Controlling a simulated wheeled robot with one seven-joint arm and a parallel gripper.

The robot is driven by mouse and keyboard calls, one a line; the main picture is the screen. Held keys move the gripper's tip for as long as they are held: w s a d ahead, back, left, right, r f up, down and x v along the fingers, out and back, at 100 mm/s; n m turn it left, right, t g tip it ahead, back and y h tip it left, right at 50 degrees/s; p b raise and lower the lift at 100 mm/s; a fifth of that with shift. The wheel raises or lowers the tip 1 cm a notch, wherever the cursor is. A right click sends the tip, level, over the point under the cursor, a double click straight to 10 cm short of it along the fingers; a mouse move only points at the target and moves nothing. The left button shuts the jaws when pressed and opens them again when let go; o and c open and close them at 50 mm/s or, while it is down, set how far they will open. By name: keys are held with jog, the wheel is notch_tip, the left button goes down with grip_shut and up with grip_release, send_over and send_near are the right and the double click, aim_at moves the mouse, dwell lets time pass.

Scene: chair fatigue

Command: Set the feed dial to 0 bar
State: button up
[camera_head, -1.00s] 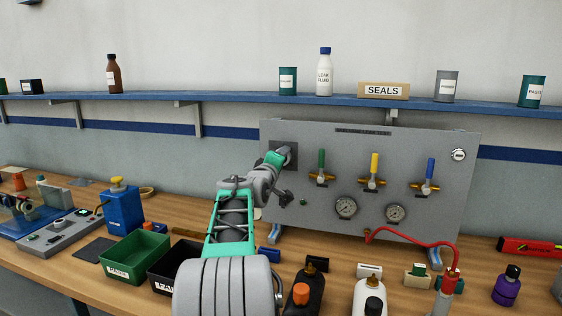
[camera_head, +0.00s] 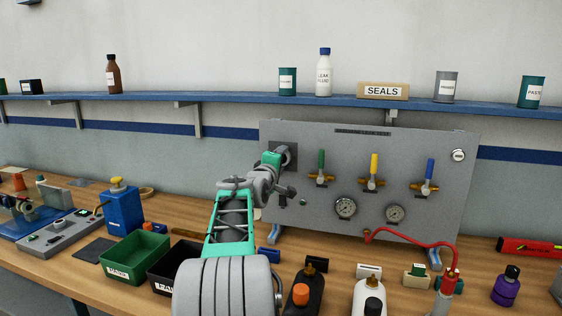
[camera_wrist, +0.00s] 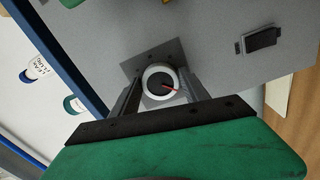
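The feed dial (camera_wrist: 159,81) is a round knob with a pale ring, a dark face and a red pointer. It sits on a square plate on the grey panel (camera_head: 420,160). In the wrist view the pointer points right and slightly down. My gripper (camera_wrist: 161,77) has one finger on each side of the dial, close against its ring, and appears shut on it. In the head view my gripper (camera_head: 286,153) is at the panel's upper left and hides most of the dial. Its scale markings are not readable.
Green, yellow and blue valve handles (camera_head: 373,166) stick out right of the dial. Two round gauges (camera_head: 346,207) sit below them. A red hose (camera_head: 415,240) runs from the panel. Bottles and bins stand on the bench in front. A blue shelf (camera_head: 230,97) crosses above.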

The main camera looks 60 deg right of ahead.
jog(key=o, duration=0.3)
jog(key=shift+o, duration=0.2)
jog(key=s+a+b, duration=0.1)
jog(key=a, duration=0.6)
jog(key=shift+a+b, duration=0.4)
jog(key=shift+s, duration=0.1)
